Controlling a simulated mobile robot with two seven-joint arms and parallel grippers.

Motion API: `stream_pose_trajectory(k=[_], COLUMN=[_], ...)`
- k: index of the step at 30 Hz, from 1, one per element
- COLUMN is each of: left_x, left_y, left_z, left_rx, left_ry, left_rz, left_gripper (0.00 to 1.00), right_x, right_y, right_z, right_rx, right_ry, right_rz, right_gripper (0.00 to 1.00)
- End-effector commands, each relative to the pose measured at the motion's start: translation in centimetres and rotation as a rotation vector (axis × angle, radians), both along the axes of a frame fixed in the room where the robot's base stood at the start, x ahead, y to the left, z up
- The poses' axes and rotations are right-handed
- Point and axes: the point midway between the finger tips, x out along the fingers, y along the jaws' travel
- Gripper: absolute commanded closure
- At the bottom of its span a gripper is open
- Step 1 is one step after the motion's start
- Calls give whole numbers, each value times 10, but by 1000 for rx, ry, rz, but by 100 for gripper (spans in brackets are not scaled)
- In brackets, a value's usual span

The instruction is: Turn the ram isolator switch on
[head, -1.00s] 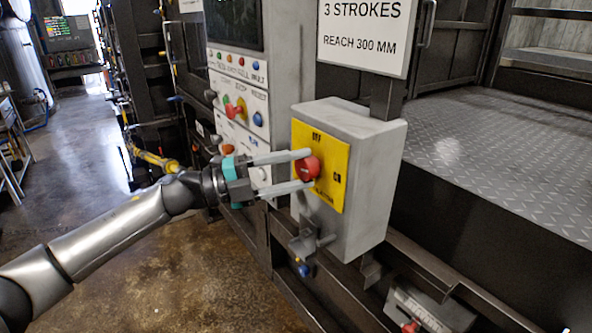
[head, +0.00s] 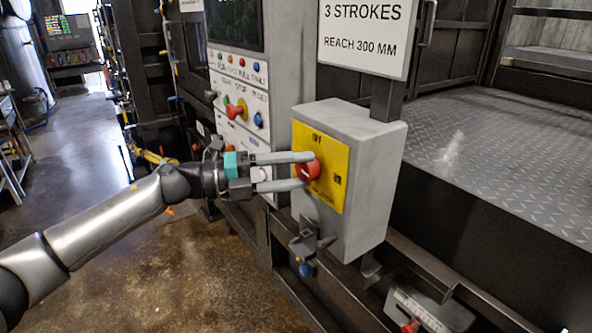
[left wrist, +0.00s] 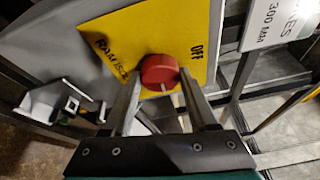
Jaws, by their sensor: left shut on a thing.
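The ram isolator switch is a red rotary knob (head: 308,170) on a yellow plate (head: 334,185) on the front of a grey box (head: 376,190). My right gripper is not in view.
A control panel (head: 240,90) with buttons stands left of the box. A white sign (head: 366,35) hangs above it. A bracket (head: 306,238) sticks out below the box. Open floor (head: 190,270) lies at the lower left.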

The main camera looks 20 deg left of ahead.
Motion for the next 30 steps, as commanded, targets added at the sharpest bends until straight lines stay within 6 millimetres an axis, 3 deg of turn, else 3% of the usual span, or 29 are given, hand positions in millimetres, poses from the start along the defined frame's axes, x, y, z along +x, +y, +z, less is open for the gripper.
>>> stream_pose_trajectory(k=[1, 2, 9, 20, 25, 30], left_x=[0, 0, 0, -2, -14, -32], left_y=[0, 0, 0, 5, 25, 58], left_z=[0, 0, 0, -1, -4, -5], left_rx=[4, 4, 2, 1, 5, 7], left_ry=[-4, -4, -1, -1, 1, 4], left_rz=[-2, -2, -1, 2, 2, 3], left_gripper=[97, 40, 13, 11, 11, 11], right_x=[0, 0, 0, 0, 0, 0], right_y=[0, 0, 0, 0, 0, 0], right_z=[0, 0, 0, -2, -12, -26], right_rx=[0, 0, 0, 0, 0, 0], right_ry=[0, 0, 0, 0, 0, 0], right_rz=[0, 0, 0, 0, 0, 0], right_gripper=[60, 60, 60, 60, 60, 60])
